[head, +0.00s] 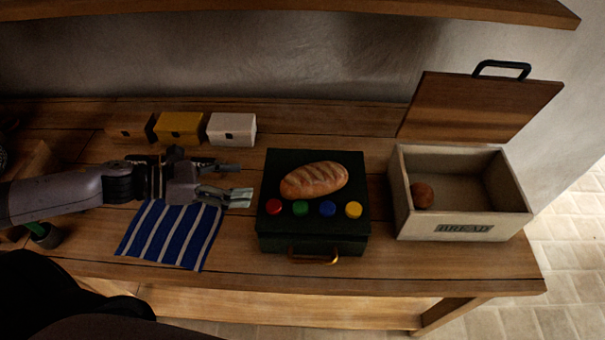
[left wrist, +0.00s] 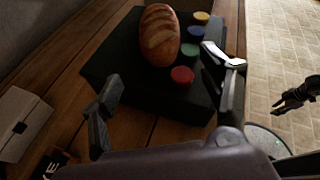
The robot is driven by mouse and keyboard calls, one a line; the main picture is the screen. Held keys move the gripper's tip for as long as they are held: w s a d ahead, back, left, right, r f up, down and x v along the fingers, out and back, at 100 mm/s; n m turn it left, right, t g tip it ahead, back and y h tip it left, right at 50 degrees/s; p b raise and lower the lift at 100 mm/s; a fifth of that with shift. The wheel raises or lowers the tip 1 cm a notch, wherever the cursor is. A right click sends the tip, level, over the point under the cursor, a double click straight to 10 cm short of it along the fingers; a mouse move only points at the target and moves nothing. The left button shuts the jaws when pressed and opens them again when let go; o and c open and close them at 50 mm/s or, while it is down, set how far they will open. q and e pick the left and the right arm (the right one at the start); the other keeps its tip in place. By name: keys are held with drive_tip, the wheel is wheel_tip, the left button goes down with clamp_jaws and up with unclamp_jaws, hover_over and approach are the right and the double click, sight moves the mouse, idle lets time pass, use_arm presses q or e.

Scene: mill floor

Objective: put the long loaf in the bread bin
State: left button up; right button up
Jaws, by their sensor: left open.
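The long loaf (head: 314,180), brown and scored, lies on top of a dark green box (head: 314,245). It also shows in the left wrist view (left wrist: 159,36). The bread bin (head: 465,228) is a pale box lettered BREAD, right of the green box. Its wooden lid (head: 480,105) stands open at the back. A small round brown thing (head: 422,195) lies inside it. My left gripper (head: 238,182) is open and empty, left of the green box, its fingers pointing toward the loaf. What looks like my right gripper (left wrist: 297,95) shows small and dark over the floor.
The green box has red, green, blue and yellow knobs and a front handle (head: 314,260). A blue striped cloth (head: 170,236) lies below my left arm. Dark, yellow (head: 180,128) and white (head: 231,130) boxes stand behind. A shelf (head: 300,10) hangs above.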

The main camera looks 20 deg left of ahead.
sight(291, 180)
use_arm(q)
drive_tip(key=shift+b+x, duration=2.25)
drive_tip(key=shift+x, duration=0.2)
drive_tip(key=shift+w+d+p, duration=0.25)
drive_tip(key=shift+p, duration=0.2)
drive_tip(key=shift+w+d+f+p, duration=0.2)
drive_tip(key=shift+w+d+p, duration=0.2)
drive_tip(key=shift+d, duration=0.15)
drive_tip(key=p+x, duration=0.3)
drive_tip(key=x, duration=0.1)
drive_tip(key=shift+d, duration=0.1)
drive_tip(key=shift+w+d+f, duration=0.3)
drive_tip(key=shift+w+d, duration=0.05)
drive_tip(key=shift+d, duration=0.05)
drive_tip(key=shift+w+d+p, duration=0.2)
drive_tip(key=shift+d+p, duration=0.05)
drive_tip(key=shift+p, duration=0.25)
drive_tip(key=p+x, duration=0.2)
drive_tip(key=x, duration=0.2)
drive_tip(key=shift+w+r, duration=0.1)
drive_tip(key=shift+w, duration=0.15)
drive_tip(key=shift+w+d, duration=0.1)
drive_tip(key=shift+d, duration=0.1)
drive_tip(key=shift+a, duration=0.1)
drive_tip(key=shift+c, duration=0.5)
